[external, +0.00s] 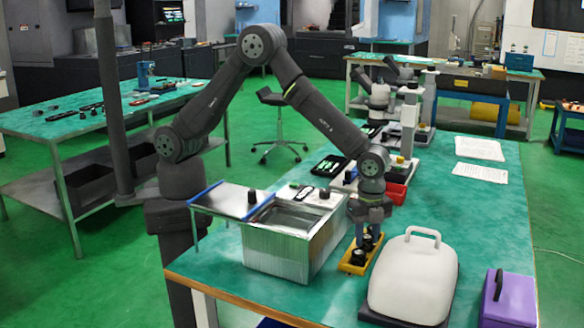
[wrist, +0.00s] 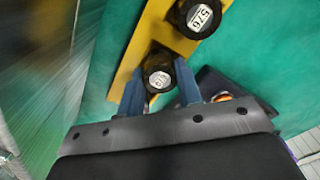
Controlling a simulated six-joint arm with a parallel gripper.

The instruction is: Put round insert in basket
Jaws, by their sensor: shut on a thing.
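My gripper (external: 367,228) points down over the yellow tray (external: 350,268), near the middle of the green table. In the wrist view its blue-grey fingers stand on either side of a black round insert (wrist: 158,72) with a white label on top, and they are shut on it. I cannot tell whether this insert is clear of the tray. Another black round insert, labelled 576 (wrist: 198,17), sits on the yellow tray in the wrist view. An open-topped silver metal box (external: 283,255), which may be or hold the basket, stands left of the tray. Its inside is mostly hidden.
A flat panel (external: 222,201) with a blue edge and black knob extends left of the box. A white handled cover (external: 413,275) stands close right of the tray. A purple box (external: 508,302) is at the front right. A red bin (external: 397,193) and microscopes (external: 410,110) stand behind.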

